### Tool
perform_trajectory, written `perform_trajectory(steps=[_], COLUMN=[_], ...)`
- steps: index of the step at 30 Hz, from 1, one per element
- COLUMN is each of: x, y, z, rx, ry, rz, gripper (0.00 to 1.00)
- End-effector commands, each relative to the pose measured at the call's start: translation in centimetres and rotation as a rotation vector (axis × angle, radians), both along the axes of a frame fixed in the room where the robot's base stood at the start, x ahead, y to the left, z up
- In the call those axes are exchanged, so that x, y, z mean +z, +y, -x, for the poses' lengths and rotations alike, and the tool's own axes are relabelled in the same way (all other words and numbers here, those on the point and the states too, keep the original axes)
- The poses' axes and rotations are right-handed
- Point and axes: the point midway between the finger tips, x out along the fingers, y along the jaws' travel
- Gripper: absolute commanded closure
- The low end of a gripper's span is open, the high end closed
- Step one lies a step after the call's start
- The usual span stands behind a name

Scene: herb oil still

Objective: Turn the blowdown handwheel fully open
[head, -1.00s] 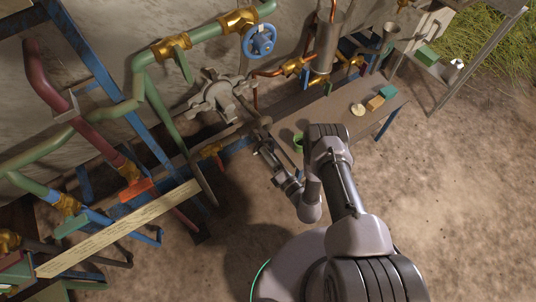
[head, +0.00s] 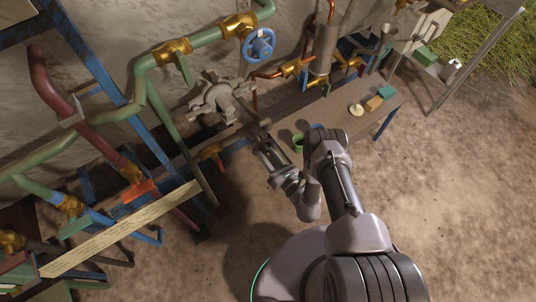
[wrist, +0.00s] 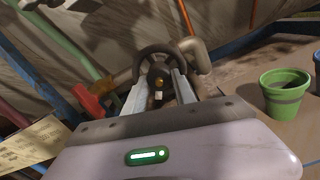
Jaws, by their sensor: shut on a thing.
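A dark round handwheel (wrist: 147,53) with a brass-coloured hub stands between the fingers of my gripper in the wrist view. My gripper (wrist: 160,85) is shut on this handwheel, one finger at each side, and faces it nearly straight on. In the head view my gripper (head: 262,134) reaches to the low pipework below the grey flanged body (head: 217,98). The handwheel is small and mostly hidden there. How far it is turned I cannot tell.
A blue handwheel (head: 258,44) sits higher on the green pipe. A green pot (wrist: 284,92) stands close right of my gripper on a bench (head: 340,112). Open ground lies at right.

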Motion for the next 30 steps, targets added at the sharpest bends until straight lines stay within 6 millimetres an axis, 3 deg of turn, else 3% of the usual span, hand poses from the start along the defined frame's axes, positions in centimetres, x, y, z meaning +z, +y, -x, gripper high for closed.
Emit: perform_trajectory(steps=[30], x=[0.52], y=[-0.34], z=[-0.46], rx=[-0.003], ry=[-0.544], rz=[0.797], gripper=[1.0])
